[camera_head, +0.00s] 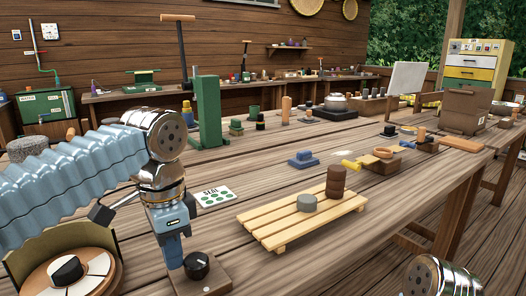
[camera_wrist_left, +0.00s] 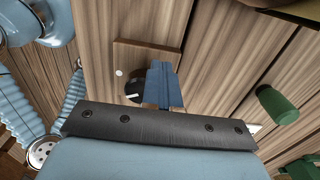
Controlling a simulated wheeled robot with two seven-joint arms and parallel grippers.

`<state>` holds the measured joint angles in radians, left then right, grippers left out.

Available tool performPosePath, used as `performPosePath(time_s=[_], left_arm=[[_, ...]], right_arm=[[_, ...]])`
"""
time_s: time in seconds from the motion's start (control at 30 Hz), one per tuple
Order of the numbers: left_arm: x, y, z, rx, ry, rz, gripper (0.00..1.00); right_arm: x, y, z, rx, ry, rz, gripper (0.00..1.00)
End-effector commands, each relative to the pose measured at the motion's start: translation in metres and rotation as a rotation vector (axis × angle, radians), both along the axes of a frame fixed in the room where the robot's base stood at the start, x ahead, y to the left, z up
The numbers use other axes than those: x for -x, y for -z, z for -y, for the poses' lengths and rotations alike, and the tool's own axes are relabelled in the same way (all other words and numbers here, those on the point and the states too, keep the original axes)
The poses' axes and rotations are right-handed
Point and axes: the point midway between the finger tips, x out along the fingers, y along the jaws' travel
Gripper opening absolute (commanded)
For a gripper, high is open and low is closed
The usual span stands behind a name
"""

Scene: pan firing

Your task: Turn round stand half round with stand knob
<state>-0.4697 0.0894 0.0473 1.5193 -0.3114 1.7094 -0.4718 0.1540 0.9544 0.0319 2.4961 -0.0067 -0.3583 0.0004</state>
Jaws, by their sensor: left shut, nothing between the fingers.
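The stand knob (camera_head: 196,265) is a black dial with a white mark on a square wooden base at the bottom of the head view. It also shows in the left wrist view (camera_wrist_left: 133,90), partly hidden by my fingers. A round stand (camera_head: 40,280) with white and brown sections, a black piece in its middle and a curved olive wall behind stands at the lower left, cut by the frame edge. My left gripper (camera_head: 174,262) is shut and empty, pointing down right beside the knob; I cannot tell whether it touches. The blue fingers also show in the wrist view (camera_wrist_left: 162,85).
A slatted wooden rack (camera_head: 290,222) holds a grey disc (camera_head: 307,203) and a brown stacked piece (camera_head: 336,182). A green post (camera_head: 207,112) stands farther back. My right wrist shows at the lower right.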

Motion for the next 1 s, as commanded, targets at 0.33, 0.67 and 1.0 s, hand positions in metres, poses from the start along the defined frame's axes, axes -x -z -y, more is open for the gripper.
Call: performPosePath(time_s=[0.33,0.67,1.0], left_arm=[[0.0,-0.003,0.003,0.007,0.005,0.007,0.0],[0.001,-0.003,-0.005,0.007,0.004,0.007,0.0],[0.0,-0.038,-0.006,0.006,0.003,0.007,0.0]], right_arm=[[0.0,-0.001,0.0,0.0,0.0,0.0,0.66],[0.0,-0.001,0.0,0.0,0.0,0.0,0.66],[0.0,-0.001,0.0,0.0,0.0,0.0,0.66]])
